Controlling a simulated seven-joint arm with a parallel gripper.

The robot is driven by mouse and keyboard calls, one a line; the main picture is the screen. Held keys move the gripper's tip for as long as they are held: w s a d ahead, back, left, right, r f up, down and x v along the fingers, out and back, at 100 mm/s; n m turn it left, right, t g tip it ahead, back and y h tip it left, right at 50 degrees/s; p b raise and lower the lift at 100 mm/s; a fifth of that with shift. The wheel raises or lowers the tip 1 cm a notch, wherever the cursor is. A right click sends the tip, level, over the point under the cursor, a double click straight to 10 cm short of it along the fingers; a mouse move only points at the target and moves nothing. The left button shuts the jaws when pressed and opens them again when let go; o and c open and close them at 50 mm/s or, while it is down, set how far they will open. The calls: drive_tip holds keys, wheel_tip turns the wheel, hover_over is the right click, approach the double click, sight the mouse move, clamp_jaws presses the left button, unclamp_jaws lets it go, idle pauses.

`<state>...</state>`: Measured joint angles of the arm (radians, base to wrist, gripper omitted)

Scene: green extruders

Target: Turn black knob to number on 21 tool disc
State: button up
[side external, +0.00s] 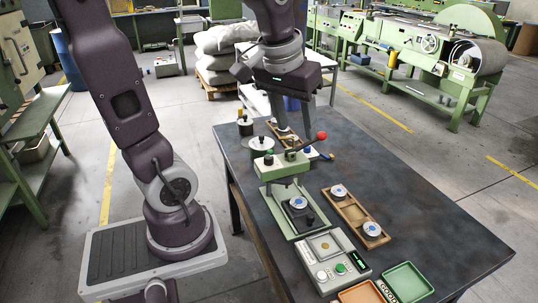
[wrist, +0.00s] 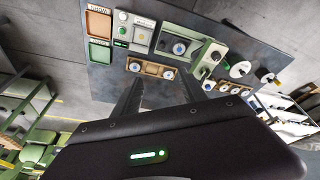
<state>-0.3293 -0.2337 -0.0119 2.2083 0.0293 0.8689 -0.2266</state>
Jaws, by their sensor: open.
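My gripper (side external: 296,122) is open and empty, pointing down above the far part of the table, behind the green press. Its two fingers also show spread apart in the wrist view (wrist: 158,97). The green press (side external: 284,168) carries a small black knob (side external: 268,158) on its upper head. A tool disc with a blue centre (side external: 298,202) sits on the dark plate of the press base; it also shows in the wrist view (wrist: 179,48). Two more discs (side external: 339,190) (side external: 372,229) lie in a wooden tray (side external: 353,209). Numbers on the discs are too small to read.
A red-tipped lever (side external: 321,136) rises from the press. A control box (side external: 333,263) with buttons stands in front, beside green (side external: 406,282) and orange (side external: 360,293) trays. Black-topped cylinders (side external: 261,146) and another wooden tray stand at the back. The table's right side (side external: 430,215) is clear.

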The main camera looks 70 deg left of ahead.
drive_tip(key=w+a+f+n+g, duration=0.1)
drive_tip(key=w+a+f+n, duration=0.25)
drive_tip(key=a, duration=0.35)
drive_tip(key=n+g+h, duration=0.1)
drive_tip(key=n+g, duration=0.2)
drive_tip(key=n, duration=0.3)
hover_over(269, 156)
wheel_tip(269, 156, down, 14)
drive_tip(key=shift+w+r, duration=0.1)
drive_tip(key=shift+r, duration=0.1)
wheel_tip(269, 156, down, 6)
drive_tip(key=shift+r, duration=0.15)
drive_tip(key=shift+f, duration=0.35)
drive_tip(key=shift+c, duration=0.2)
clamp_jaws()
